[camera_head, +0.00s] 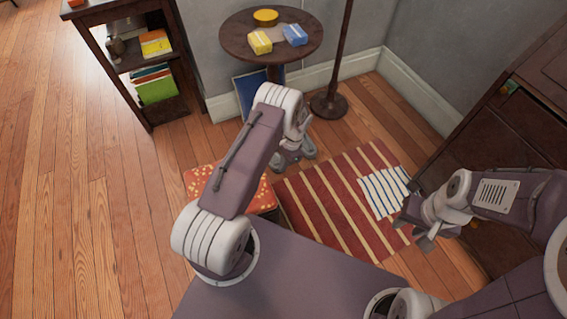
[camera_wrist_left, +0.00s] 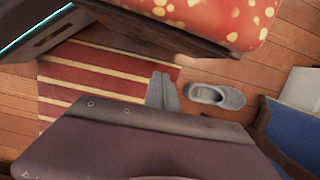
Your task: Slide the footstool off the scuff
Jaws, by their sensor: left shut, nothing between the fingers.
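The footstool has an orange cushion with pale spots (camera_head: 199,178), partly hidden behind my left arm in the head view. Its cushion also shows at the top of the left wrist view (camera_wrist_left: 215,15). A grey slipper, seemingly the scuff (camera_wrist_left: 217,96), lies on the wooden floor beside the stool and the rug's end. Its whole outline shows there, with no part of the stool on it. My left gripper (camera_head: 288,158) is shut and empty, low beside the stool; its fingers (camera_wrist_left: 162,92) point toward the rug's edge near the slipper. My right gripper (camera_head: 418,230) looks open and empty above the rug's right side.
A red striped rug (camera_head: 325,207) lies right of the stool, with a striped cloth (camera_head: 385,192) on it. A round table (camera_head: 235,42) and a lamp stand (camera_head: 328,103) are behind. A dark cabinet (camera_head: 520,130) is at right, a bookshelf (camera_head: 140,60) at back left. The left floor is clear.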

